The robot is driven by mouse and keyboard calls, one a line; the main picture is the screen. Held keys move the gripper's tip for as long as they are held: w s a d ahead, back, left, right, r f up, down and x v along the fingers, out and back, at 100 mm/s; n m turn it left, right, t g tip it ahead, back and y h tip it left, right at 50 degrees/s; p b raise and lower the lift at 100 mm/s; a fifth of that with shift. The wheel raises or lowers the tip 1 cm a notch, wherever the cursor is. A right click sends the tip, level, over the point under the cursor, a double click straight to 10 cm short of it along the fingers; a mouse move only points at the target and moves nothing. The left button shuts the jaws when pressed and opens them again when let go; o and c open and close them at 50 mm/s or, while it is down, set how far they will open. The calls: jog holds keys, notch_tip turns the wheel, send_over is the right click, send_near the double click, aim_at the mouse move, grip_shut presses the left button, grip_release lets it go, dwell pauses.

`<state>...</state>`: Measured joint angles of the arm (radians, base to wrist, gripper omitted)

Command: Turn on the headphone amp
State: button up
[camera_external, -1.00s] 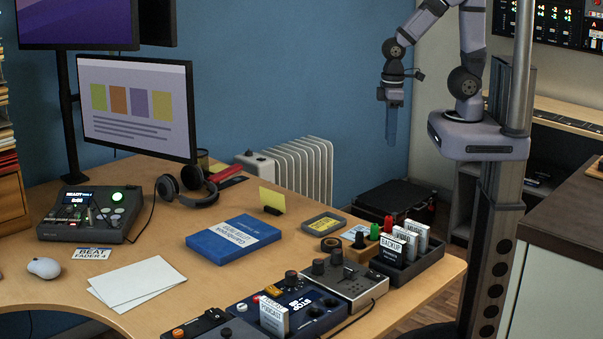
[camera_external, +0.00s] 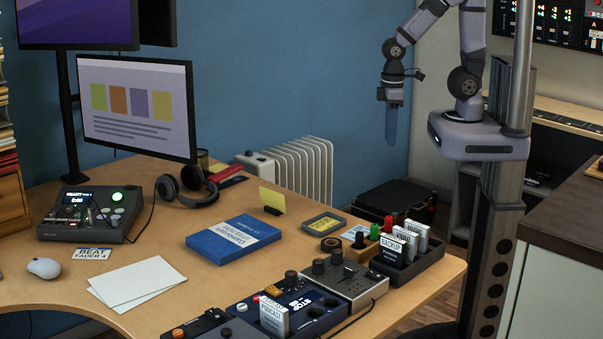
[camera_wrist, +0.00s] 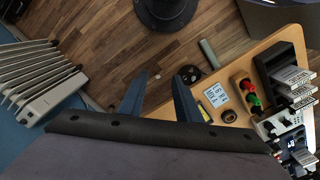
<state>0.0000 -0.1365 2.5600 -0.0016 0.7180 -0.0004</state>
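My gripper (camera_external: 391,122) hangs down above the floor beyond the desk's far right end, well away from the devices. In the wrist view its two blue fingers (camera_wrist: 160,84) are apart with nothing between them. No device carries a readable headphone amp label. A grey box (camera_external: 350,288) with dark knobs and a small lever stands on the desk's near right part. It shows partly in the wrist view (camera_wrist: 283,123).
A dark tray (camera_external: 420,265) with labelled white cards stands at the desk's right end, beside red and green plugs (camera_external: 381,227). A blue book (camera_external: 234,239), a tape roll (camera_external: 331,244) and papers (camera_external: 138,284) lie on the desk. A white radiator (camera_external: 303,168) stands behind.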

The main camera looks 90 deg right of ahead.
jog(key=c, duration=0.5)
jog(key=shift+w+a, duration=0.15)
jog(key=shift+w, duration=0.1)
grip_shut()
jog(key=w+a+r+n+t+b, duration=0.1)
jog(key=w+a+n, duration=0.2)
jog(key=w+a, duration=0.6)
jog(key=w+a+n+t+b, duration=0.15)
jog(key=w+a, duration=0.25)
jog(key=a, duration=0.8)
jog(key=s+a+n+y+b, duration=0.1)
jog(key=s+a+n, duration=0.1)
jog(key=a, duration=1.1)
jog(key=s+a+n+y+b, duration=0.1)
jog(key=s+a, duration=0.3)
jog(key=a, duration=1)
jog(key=shift+s+n, duration=0.15)
jog(key=shift+n, duration=0.6)
